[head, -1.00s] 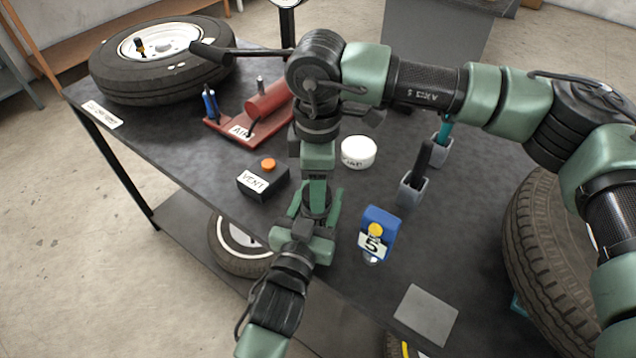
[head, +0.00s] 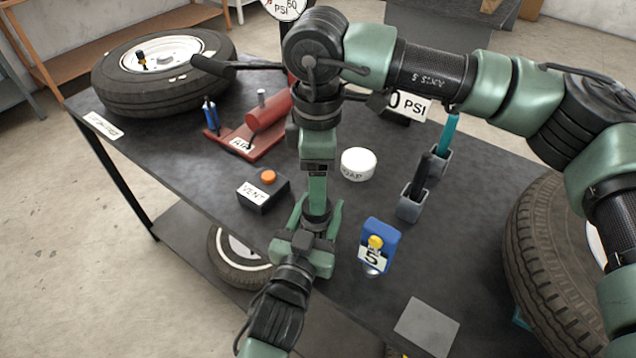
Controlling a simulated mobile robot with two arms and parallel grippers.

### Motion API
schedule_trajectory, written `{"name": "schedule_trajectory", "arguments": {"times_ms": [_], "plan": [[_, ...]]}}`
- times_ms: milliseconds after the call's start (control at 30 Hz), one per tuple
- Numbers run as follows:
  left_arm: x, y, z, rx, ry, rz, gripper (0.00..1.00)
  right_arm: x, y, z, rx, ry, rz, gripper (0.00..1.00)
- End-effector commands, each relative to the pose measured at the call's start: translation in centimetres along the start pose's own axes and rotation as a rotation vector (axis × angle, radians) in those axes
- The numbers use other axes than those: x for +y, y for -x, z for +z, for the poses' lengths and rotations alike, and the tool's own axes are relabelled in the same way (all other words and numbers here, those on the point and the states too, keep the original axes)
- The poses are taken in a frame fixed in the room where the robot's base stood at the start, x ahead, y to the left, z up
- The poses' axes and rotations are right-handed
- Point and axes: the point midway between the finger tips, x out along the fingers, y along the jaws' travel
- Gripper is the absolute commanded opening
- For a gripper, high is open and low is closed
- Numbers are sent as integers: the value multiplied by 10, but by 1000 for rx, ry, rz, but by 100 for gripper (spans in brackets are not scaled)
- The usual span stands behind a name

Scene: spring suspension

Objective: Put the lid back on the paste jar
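A low white round jar (head: 358,165) with partly readable dark lettering stands on the dark table, right of my overlapping arms. I cannot tell whether its white top is paste or a lid. No separate lid can be made out. My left gripper (head: 318,203) is at the end of the arm from the bottom left. Its green fingers stand apart, left of and nearer than the jar, but my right arm's links overlap the space between them. My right arm comes in from the right and bends down there. Its fingertips cannot be made out.
The black VENT box (head: 263,192) with an orange button and the red stand (head: 245,140) lie left. A blue block (head: 379,245) marked 5, a grey pad (head: 427,326) and tool holders (head: 413,203) are right. A tyre (head: 160,75) lies at the back left.

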Motion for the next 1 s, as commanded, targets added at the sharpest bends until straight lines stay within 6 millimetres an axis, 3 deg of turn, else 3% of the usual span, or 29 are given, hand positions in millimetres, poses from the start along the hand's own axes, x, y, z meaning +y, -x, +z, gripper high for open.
{"name": "schedule_trajectory", "arguments": {"times_ms": [167,367,1000], "plan": [[0,0,0,-1,0,0,0,0,0,0,0,27,0,65],[0,0,0,0,0,0,0,0,2,0,0,288,0,65],[0,0,0,0,0,0,0,0,13,-2,-1,1805,-1,65]]}}
